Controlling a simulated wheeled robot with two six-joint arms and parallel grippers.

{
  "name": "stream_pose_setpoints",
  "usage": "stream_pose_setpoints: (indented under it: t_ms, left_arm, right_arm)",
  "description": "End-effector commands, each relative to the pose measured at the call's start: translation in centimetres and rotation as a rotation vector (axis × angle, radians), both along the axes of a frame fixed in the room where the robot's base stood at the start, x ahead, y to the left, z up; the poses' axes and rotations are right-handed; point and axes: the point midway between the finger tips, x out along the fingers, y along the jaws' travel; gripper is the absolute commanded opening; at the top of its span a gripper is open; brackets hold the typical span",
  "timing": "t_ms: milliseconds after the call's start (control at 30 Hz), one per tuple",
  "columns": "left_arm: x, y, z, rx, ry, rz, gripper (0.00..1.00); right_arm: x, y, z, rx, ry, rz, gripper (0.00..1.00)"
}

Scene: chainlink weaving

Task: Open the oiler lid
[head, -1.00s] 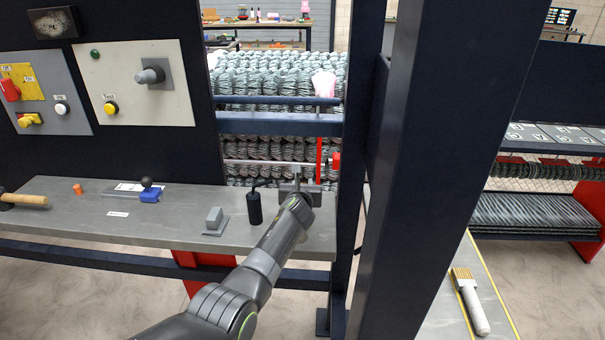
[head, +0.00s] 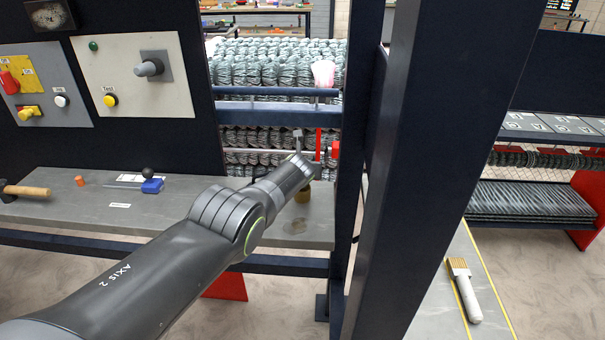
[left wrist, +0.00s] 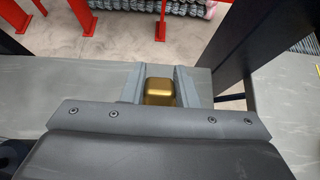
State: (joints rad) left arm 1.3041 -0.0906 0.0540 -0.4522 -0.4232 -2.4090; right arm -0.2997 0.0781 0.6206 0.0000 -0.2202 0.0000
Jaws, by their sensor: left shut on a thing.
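In the left wrist view, a brass-coloured block (left wrist: 159,88) with rounded edges sits between the two grey fingers of my left gripper (left wrist: 159,76), which is shut on it. In the head view, my left arm reaches to the right end of the grey bench and its wrist hides most of the gripper. A brass-coloured piece (head: 303,194) shows just under the wrist, over the bench. A pinkish translucent cup (head: 323,73) stands above the blue rail behind the gripper. I cannot tell which part is the oiler lid. My right gripper is not in view.
A dark blue post (head: 440,150) stands close right of the gripper. A blue rail (head: 275,107) and stacked chainlink rolls (head: 265,70) lie behind. The grey bench (head: 70,215) holds a hammer (head: 25,191) and a blue block (head: 152,186). A brush (head: 465,290) lies on the right-hand bench.

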Motion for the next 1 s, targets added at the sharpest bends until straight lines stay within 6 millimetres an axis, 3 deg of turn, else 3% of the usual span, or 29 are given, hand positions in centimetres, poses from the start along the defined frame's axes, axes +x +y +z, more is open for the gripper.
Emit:
stream_pose_setpoints:
  t_ms: [467, 500, 667, 1000]
  left_arm:
    - [-0.07, -0.06, -0.06, -0.001, 0.012, -0.001, 0.04]
    - [-0.06, -0.06, -0.07, -0.001, 0.012, -0.001, 0.28]
    - [-0.06, -0.05, -0.05, -0.001, 0.011, -0.001, 0.49]
    - [-0.04, -0.06, 0.26, -0.001, 0.01, -0.001, 0.49]
  right_arm:
    - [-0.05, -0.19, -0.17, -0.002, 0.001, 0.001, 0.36]
    - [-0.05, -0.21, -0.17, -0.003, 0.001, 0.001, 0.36]
    - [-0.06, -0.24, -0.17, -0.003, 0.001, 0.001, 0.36]
    - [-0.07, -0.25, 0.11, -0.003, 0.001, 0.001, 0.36]
